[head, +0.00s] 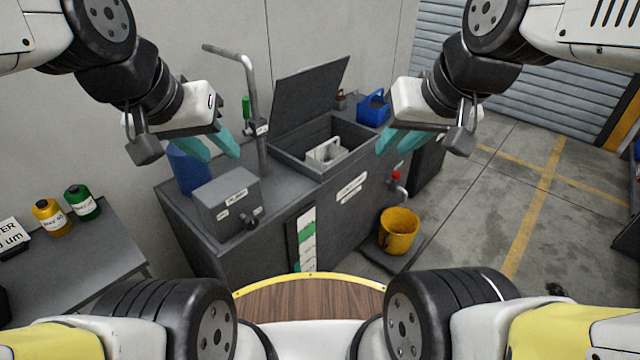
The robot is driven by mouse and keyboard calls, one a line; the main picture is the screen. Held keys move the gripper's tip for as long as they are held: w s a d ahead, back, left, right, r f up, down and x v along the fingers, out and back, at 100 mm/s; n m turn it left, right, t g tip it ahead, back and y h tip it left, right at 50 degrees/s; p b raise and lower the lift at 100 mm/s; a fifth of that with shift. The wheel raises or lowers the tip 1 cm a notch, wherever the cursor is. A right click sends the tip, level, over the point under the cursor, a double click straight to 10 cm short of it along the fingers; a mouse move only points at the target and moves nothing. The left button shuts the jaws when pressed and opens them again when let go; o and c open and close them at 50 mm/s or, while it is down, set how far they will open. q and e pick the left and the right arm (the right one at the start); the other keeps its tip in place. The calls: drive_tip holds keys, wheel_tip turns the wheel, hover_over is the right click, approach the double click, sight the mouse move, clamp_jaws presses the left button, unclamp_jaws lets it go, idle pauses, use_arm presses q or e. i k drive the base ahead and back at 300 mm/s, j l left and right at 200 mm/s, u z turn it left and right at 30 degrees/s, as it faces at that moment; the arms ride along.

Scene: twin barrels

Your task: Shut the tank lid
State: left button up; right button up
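The grey tank (375,199) stands ahead of me with an open compartment in its top. Its dark grey lid (305,95) is raised and tilted back at the rear of the opening. A light grey container (326,152) sits inside the compartment. My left gripper (212,150) is up to the left of the lid, above the grey box on the tank top, with its teal fingers apart and nothing between them. My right gripper (400,142) is at the right side of the opening. Its teal fingers overlap in this view, so I cannot tell its gap.
A bent grey pipe (250,95) rises left of the lid. A blue drum (188,170), grey box (228,200) and blue container (373,107) stand around the opening. A yellow bucket (399,231) is below a red-handled tap (396,177). Open floor lies to the right.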

sight(300, 97)
drive_tip(key=k+l, duration=0.1)
drive_tip(key=k, duration=0.3)
drive_tip(key=k+l, duration=0.1)
drive_tip(key=k, duration=0.3)
drive_tip(key=i+l, duration=0.1)
drive_tip(key=i, duration=1.75)
